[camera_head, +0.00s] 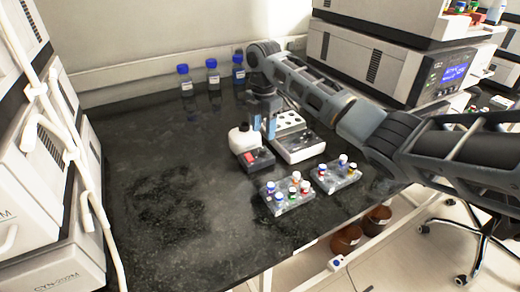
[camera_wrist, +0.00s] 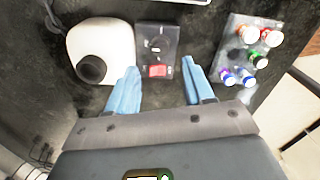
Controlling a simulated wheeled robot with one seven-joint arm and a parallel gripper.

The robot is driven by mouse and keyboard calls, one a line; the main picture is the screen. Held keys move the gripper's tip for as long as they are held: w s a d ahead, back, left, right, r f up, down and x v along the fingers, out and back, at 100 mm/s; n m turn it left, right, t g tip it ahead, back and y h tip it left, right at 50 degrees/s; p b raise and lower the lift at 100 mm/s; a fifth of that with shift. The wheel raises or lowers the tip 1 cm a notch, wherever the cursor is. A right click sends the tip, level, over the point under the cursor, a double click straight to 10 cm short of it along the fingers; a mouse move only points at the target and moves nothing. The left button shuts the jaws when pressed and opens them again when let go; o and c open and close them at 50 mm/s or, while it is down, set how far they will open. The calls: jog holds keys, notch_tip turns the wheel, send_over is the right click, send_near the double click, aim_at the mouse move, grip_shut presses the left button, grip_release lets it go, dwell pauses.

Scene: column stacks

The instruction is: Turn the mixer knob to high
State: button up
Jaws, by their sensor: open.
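The mixer has a rounded white body (camera_head: 241,141) with a dark round cup on top, and both also show in the wrist view (camera_wrist: 105,42). Beside it is its dark control panel (camera_head: 258,161), with a red switch (camera_wrist: 158,71) and small pale markings. A small dark knob with a pale mark (camera_wrist: 155,46) seems to sit on the panel, but its setting is too small to read. My gripper (camera_wrist: 161,68) is open and empty, pointing down above the panel. Its blue fingers lie either side of the panel in the wrist view, apart from it.
A white device with a row of wells (camera_head: 298,146) stands close right of the mixer. Two clear racks of coloured-cap vials (camera_head: 290,201) (camera_head: 338,181) are in front. Blue-capped bottles (camera_head: 213,73) stand at the back. The dark bench (camera_head: 165,150) is clear on the left.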

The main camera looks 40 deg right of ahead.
aim_at(263, 149)
notch_tip(263, 149, down, 7)
jog(key=shift+f, duration=0.15)
jog(key=shift+c, duration=0.4)
grip_shut()
dwell(0.3)
